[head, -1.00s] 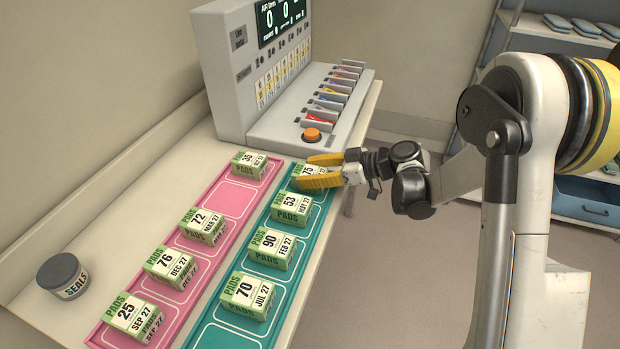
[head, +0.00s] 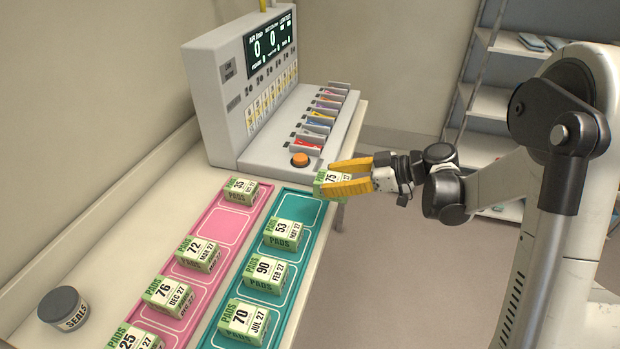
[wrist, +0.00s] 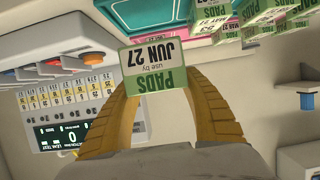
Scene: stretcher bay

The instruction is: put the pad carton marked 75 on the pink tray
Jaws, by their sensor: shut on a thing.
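The pad carton marked 75 (head: 326,182) is green and white and held between the yellow fingers of my gripper (head: 350,179). In the head view it is just off the right edge of the teal tray's far end and looks raised above it. In the wrist view the carton (wrist: 156,67) shows its PADS, JUN 27 face, upside down, with a finger on each side. The pink tray (head: 217,222) lies left of the teal tray. It bears cartons 35, 72, 76 and 25, with an empty cell between 35 and 72.
The teal tray (head: 293,205) holds cartons 53 (head: 283,233), 90 (head: 265,272) and 70 (head: 246,320); its far cell is empty. A grey tester (head: 255,110) with an orange button (head: 299,159) stands behind. A SEALS pot (head: 63,308) sits at left.

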